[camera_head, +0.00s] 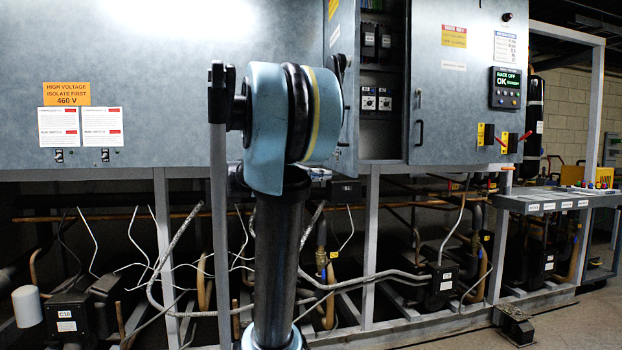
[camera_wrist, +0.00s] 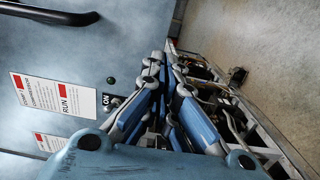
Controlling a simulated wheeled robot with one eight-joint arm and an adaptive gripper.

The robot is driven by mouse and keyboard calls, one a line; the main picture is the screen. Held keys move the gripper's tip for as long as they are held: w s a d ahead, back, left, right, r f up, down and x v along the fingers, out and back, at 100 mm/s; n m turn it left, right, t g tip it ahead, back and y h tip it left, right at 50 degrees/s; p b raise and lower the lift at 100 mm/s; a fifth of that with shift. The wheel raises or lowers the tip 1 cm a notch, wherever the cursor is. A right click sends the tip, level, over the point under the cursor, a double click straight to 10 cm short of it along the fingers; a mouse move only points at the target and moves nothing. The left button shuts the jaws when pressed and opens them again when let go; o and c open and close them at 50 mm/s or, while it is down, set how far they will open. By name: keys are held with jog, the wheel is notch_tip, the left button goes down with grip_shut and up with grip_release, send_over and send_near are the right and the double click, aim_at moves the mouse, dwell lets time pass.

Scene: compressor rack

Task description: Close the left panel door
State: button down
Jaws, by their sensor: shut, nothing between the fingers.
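The left panel door (camera_head: 350,104) stands open in the head view. It is seen at a steep angle beside the lit cabinet opening, and my arm covers much of it. In the wrist view, a grey-blue panel face (camera_wrist: 65,65) with a black bar handle (camera_wrist: 55,14) lies to the left of my gripper. I cannot tell whether this face is the door. My gripper (camera_wrist: 164,62) is shut and empty, its tips close together near the panel's edge. Contact cannot be made out. In the head view, my arm hides the gripper.
The cabinet opening (camera_head: 381,140) shows breakers and dials. The right panel door (camera_head: 455,110) is shut, with a display and red switch handles. Below run pipes, cables and compressors on a metal frame (camera_head: 367,250). A shelf (camera_head: 550,202) juts out at right. Bare floor lies at lower right.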

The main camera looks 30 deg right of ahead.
aim_at(345, 174)
jog(key=shift+x, duration=2.15)
